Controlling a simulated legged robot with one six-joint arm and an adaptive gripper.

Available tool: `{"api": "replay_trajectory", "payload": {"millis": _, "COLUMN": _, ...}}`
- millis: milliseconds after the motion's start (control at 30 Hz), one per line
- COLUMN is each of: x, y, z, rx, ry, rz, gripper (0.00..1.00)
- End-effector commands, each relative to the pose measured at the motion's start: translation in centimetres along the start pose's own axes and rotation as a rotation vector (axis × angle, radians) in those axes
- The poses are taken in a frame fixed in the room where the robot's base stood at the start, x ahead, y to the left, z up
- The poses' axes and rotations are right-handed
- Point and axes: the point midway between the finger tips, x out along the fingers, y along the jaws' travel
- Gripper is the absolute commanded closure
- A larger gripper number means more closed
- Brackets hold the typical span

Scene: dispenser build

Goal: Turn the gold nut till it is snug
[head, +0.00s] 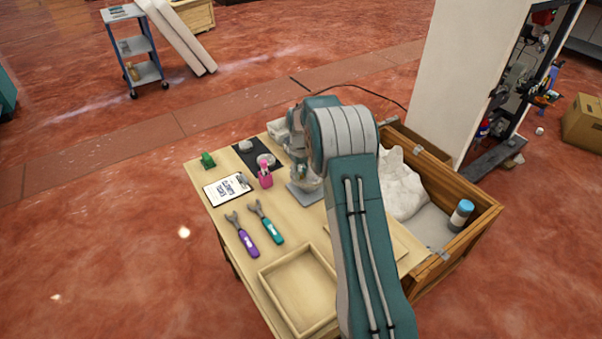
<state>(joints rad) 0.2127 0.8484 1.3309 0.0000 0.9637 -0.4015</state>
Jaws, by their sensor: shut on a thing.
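A clear dispenser (309,190) stands on a grey base on the wooden workbench, partly behind my arm. My gripper (301,172) points down at the dispenser and is shut on a small part there, which I take to be the gold nut. The nut itself is hidden or too small to make out, so its seating and any gap around it do not show. A purple wrench (242,234) and a teal wrench (266,222) lie side by side on the workbench (215,187), left of my arm.
An empty wooden tray (283,318) sits at the front. A clipboard (228,188), a pink item (265,174), a green item (208,160) and a black mat (241,158) lie to the left. A side bin (478,221) at right holds a white bag (400,188) and a blue-capped bottle (460,215).

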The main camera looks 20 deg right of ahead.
Motion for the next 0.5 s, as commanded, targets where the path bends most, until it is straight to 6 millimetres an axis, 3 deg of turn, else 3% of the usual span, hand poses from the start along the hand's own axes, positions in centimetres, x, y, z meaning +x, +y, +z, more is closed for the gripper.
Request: {"api": "replay_trajectory", "payload": {"millis": 500, "x": -0.21, "y": 0.00, "z": -0.33, "rx": 0.050, "ry": 0.012, "rz": 0.003, "gripper": 1.00}}
